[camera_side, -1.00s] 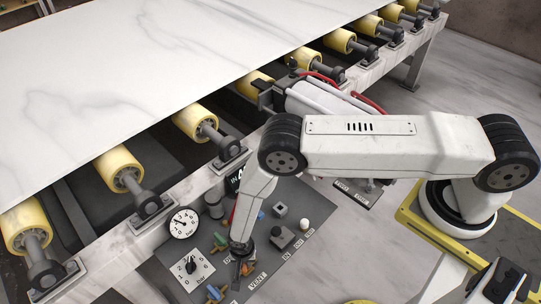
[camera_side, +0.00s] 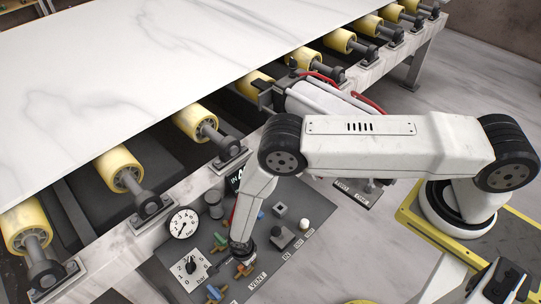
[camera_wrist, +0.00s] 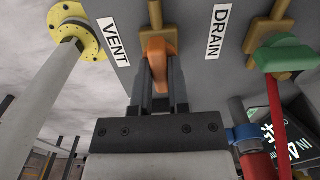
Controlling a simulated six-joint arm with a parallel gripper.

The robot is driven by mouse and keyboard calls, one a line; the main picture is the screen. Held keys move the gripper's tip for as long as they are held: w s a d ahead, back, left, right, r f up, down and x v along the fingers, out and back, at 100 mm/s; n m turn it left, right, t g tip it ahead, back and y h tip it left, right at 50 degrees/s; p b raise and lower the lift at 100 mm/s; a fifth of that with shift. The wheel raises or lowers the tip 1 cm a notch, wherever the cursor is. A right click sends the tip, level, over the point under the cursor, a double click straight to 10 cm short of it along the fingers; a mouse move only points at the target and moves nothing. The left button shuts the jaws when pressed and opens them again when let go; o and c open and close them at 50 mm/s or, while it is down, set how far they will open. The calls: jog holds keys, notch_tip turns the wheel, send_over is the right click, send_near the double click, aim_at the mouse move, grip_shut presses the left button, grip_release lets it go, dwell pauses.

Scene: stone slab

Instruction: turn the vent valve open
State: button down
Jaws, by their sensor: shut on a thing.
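The orange valve handle (camera_wrist: 158,50) stands on a brass body beside the VENT label (camera_wrist: 113,41) in the wrist view. My gripper (camera_wrist: 159,85) is shut on this handle, one dark finger on each side of it. In the side view, my gripper (camera_side: 243,261) reaches down to the grey panel (camera_side: 312,208), close to the VENT label (camera_side: 257,281). There the fingers and handle are small and partly hidden by my wrist, so the handle's exact angle is hard to tell.
A green handle (camera_wrist: 280,53) sits close by on the right, past the DRAIN label (camera_wrist: 216,32). A pressure gauge (camera_side: 184,223), a dial knob (camera_side: 190,267) and a blue handle (camera_side: 213,292) lie left of my gripper. Rollers (camera_side: 118,168) carry the slab (camera_side: 150,75) behind.

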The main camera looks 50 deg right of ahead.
dwell(0.3)
jog(key=c, duration=0.6)
grip_release()
jog(key=shift+r, duration=0.1)
jog(key=shift+r, duration=3.8)
jog(key=shift+r, duration=0.1)
